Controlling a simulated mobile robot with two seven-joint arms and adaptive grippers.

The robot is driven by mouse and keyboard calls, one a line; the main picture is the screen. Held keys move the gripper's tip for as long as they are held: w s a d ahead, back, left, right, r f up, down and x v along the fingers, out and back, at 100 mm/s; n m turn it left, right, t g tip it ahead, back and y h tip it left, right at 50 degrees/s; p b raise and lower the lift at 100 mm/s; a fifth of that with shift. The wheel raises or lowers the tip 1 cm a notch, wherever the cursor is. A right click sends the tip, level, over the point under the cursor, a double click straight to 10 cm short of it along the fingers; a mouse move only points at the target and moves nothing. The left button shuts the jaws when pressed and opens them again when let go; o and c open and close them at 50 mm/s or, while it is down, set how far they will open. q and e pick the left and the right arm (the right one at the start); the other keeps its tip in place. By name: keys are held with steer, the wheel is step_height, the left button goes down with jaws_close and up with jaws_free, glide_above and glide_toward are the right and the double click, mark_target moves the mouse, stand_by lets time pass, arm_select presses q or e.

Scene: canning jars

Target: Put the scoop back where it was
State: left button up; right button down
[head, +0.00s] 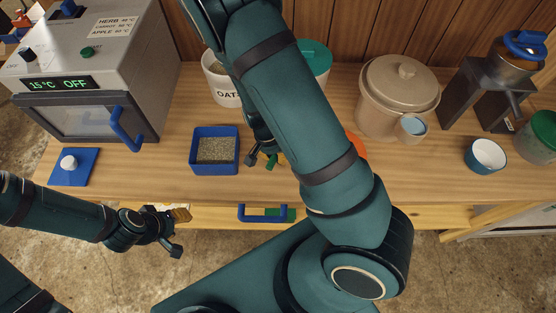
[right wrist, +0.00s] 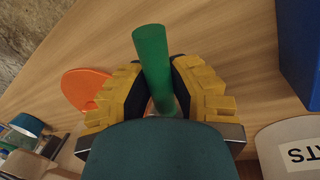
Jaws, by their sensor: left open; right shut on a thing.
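My right gripper (head: 262,157) is shut on a green handle, taken to be the scoop (head: 271,161), just right of the blue tray. In the right wrist view the green handle (right wrist: 152,55) stands between the yellow finger pads of the gripper (right wrist: 160,90). The scoop's bowl is not visible, and I cannot tell whether it touches the table. My left gripper (head: 172,229) is open and empty in front of the table's front edge.
A blue tray (head: 198,168) holds grainy stuff. The OATS crock (head: 226,93) stands behind it. A grey oven (head: 90,60) is at left. An orange disc (right wrist: 85,88) lies on the table.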

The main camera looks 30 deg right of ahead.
mark_target(278, 170)
step_height(278, 170, down, 4)
steer(key=shift+f+b, duration=0.25)
steer(key=shift+b, duration=0.1)
steer(key=shift+f, duration=0.25)
steer(key=shift+f, duration=0.15)
steer(key=c, duration=0.9)
jaws_free()
steer(key=shift+c, duration=0.2)
